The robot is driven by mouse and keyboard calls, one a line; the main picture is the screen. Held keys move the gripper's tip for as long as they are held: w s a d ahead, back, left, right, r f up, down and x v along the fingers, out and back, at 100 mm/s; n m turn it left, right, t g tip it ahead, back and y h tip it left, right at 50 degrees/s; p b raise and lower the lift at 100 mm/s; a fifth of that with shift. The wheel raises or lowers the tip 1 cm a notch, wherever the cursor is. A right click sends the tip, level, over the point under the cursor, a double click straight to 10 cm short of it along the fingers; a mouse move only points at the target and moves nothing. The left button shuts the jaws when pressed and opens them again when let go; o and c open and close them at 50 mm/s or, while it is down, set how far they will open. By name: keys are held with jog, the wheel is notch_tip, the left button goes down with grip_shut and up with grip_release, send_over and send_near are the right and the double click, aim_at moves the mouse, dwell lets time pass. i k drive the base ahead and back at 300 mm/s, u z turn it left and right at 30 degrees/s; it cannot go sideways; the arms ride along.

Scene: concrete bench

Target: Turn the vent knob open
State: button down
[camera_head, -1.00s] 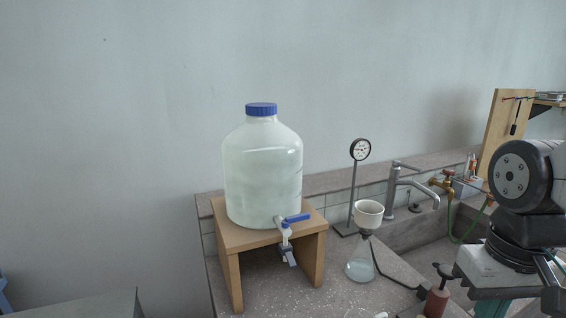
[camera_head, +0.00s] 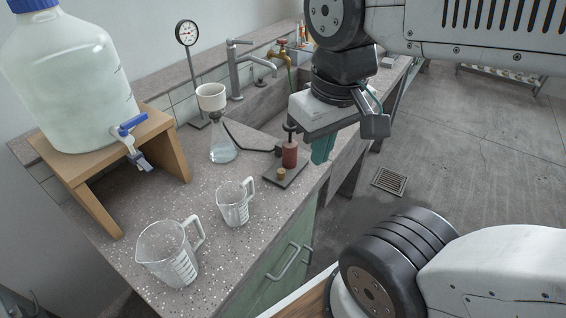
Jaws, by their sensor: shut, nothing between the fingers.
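A dark red cylinder (camera_head: 290,154) stands on a flat dark base plate (camera_head: 287,176) near the bench's front edge. It has a dark knob-like top (camera_head: 290,128), and a short tan stub (camera_head: 281,175) stands on the plate in front of it. I cannot tell for sure which of these is the vent knob. My gripper (camera_head: 322,150) points down just right of the red cylinder, with its teal fingers shut and empty. It looks apart from the cylinder, though the depth between them is hard to judge.
A black hose (camera_head: 247,138) runs from the filter flask (camera_head: 222,148) to the red cylinder. Two glass jugs, a small one (camera_head: 234,204) and a large one (camera_head: 168,254), stand in front. A carboy (camera_head: 70,80) sits on a wooden stand (camera_head: 165,140). A sink (camera_head: 262,103) lies behind.

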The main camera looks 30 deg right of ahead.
aim_at(281, 172)
jog(key=z, duration=1)
jog(key=k, duration=0.6)
jog(key=u, duration=1.1)
